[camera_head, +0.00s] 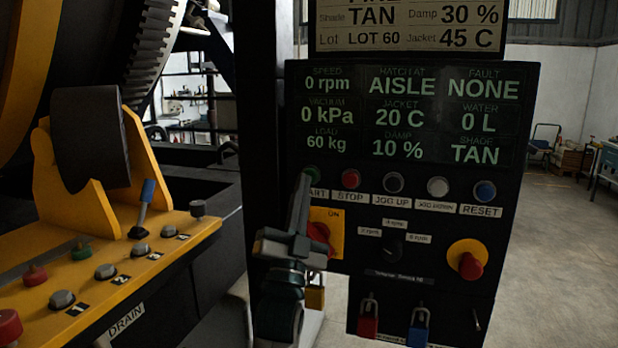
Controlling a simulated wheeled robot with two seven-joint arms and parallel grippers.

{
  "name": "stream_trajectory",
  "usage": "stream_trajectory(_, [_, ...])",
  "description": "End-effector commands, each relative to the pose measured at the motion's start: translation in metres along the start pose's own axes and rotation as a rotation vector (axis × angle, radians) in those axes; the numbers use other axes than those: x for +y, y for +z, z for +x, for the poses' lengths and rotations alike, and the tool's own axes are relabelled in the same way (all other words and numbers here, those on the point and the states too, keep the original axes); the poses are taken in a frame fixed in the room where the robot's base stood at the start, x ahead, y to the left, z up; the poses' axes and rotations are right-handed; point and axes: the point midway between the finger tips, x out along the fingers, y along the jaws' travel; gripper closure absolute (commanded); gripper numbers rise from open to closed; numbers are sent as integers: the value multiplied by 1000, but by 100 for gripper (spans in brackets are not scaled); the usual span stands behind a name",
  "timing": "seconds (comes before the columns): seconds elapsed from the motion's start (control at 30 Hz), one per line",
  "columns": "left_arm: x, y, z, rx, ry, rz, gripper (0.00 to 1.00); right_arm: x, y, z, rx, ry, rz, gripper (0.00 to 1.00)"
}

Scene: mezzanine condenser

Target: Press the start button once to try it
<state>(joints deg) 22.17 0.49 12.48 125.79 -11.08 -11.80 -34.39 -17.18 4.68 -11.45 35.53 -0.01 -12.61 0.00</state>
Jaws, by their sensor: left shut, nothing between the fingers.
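The black control panel (425,258) stands upright in the middle of the camera_head view. Its green start button (312,172) is at the left end of the button row, above a label partly hidden by my gripper. My left gripper (304,182) is shut and empty, its fingertips at the lower edge of the green button. I cannot tell whether they touch it. The red stop button (351,178) is just to the right. The panel display reads 0 rpm, 0 kPa, 60 kg, hatch at AISLE, fault NONE. My right gripper is not in view.
Jog up (392,182), a white button (437,187) and blue reset (484,191) continue the row. Below are a red rotary switch (319,238), a selector knob (391,249), a red mushroom button (470,265) and padlocks. A yellow ledge (150,262) with knobs and a blue-handled lever stands left.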

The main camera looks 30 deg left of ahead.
Motion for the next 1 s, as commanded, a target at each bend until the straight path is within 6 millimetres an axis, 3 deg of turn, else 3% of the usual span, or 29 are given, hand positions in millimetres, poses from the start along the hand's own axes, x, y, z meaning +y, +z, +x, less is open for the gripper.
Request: stream_trajectory(1.0, [4,4,6,-1,1,-1,100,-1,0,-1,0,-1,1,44])
